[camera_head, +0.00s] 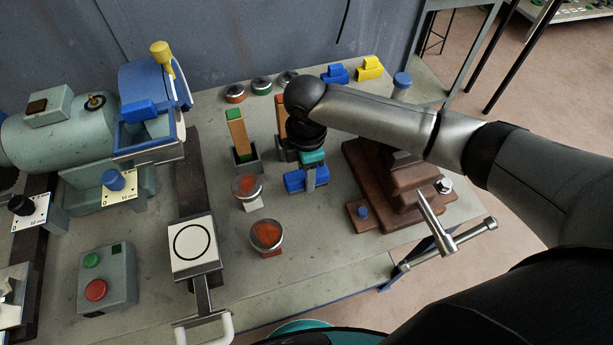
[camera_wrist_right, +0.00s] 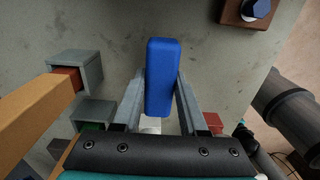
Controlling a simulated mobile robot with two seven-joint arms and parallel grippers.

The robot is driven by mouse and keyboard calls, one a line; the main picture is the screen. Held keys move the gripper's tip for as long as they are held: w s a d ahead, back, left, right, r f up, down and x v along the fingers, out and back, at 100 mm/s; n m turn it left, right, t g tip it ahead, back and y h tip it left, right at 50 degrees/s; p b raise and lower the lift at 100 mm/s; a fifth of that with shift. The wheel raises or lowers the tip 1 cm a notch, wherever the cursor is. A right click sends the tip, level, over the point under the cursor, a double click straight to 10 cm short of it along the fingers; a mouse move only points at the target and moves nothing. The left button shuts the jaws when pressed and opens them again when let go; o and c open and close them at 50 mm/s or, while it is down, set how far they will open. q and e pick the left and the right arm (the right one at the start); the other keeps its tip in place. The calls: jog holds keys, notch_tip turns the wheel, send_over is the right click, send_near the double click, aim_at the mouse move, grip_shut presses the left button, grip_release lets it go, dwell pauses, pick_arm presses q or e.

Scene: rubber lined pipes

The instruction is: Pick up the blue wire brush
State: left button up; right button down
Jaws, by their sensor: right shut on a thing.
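The blue wire brush shows as a blue block (camera_head: 318,178) near the middle of the bench in the head view. In the right wrist view this blue block (camera_wrist_right: 161,75) lies lengthwise between the two grey fingers. My right gripper (camera_head: 306,176) reaches down to it from above, and its fingers (camera_wrist_right: 160,100) are shut on its sides. Bristles are not visible, and I cannot tell whether the block touches the bench. My left gripper is not in view.
Wooden-handled tools stand in grey holders (camera_head: 246,160) just left of my right gripper. Round tins (camera_head: 266,236) stand in front of it. A brown stepped block (camera_head: 400,190) with a metal screw is at the right. A control box (camera_head: 106,278) sits front left.

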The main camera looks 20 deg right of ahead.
notch_tip(320, 180, up, 18)
jog(key=p, duration=0.2)
jog(key=shift+p, duration=0.35)
jog(key=c, duration=1)
grip_release()
jog(key=shift+c, duration=0.2)
jog(key=shift+f, duration=0.1)
grip_shut()
